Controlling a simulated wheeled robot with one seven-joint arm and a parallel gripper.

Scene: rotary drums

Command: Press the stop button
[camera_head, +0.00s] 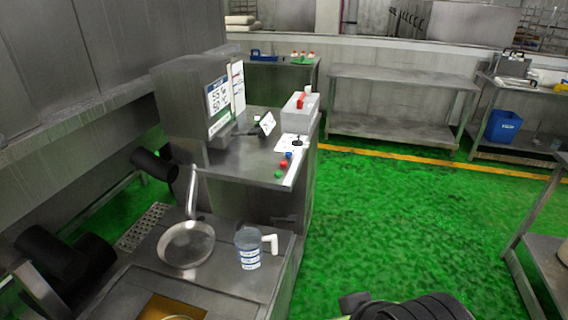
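A steel console stands left of centre, its sloped top (245,160) facing the aisle. Near its right edge is a short row of small round buttons: a red button (284,163), a green button (278,174) and a blue button (289,155). The red one lies between the other two. Any lettering by them is too small to read. My gripper's fingers do not show; a dark ribbed part at the bottom edge appears to be mine, and it is well apart from the buttons.
A grey box (300,113) with a red part sits behind the buttons. The green floor (390,220) to the right is clear.

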